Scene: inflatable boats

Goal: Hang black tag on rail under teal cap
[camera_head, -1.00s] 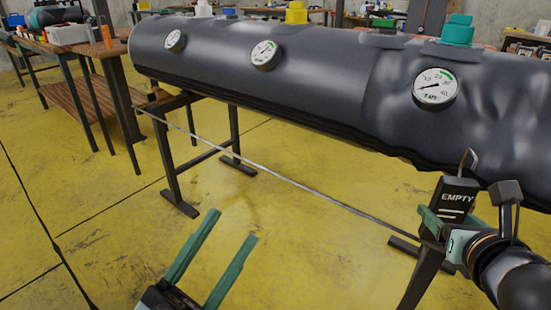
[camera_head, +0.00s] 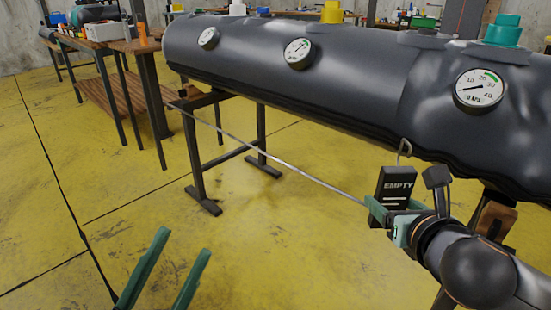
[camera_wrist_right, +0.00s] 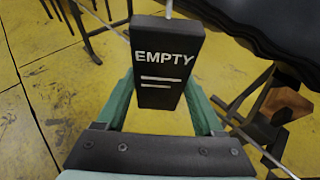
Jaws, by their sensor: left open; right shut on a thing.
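The black tag (camera_head: 397,187) reads "EMPTY" and has a metal hook (camera_head: 404,148) on top. My right gripper (camera_head: 390,211) is shut on the tag and holds it upright below the grey tube; the tag also shows in the right wrist view (camera_wrist_right: 163,65). The teal cap (camera_head: 503,31) sits on top of the tube at the right. The thin metal rail (camera_head: 290,168) runs below the tube from the left stand towards the tag, where the tag and gripper hide it. My left gripper (camera_head: 178,262) is open and empty over the floor.
The grey tube (camera_head: 360,85) carries several round gauges, one (camera_head: 480,90) below the teal cap. A yellow cap (camera_head: 331,11) is further left. A dark stand (camera_head: 197,165) holds the tube's left end. A workbench (camera_head: 112,45) stands at the left. Yellow floor is clear in front.

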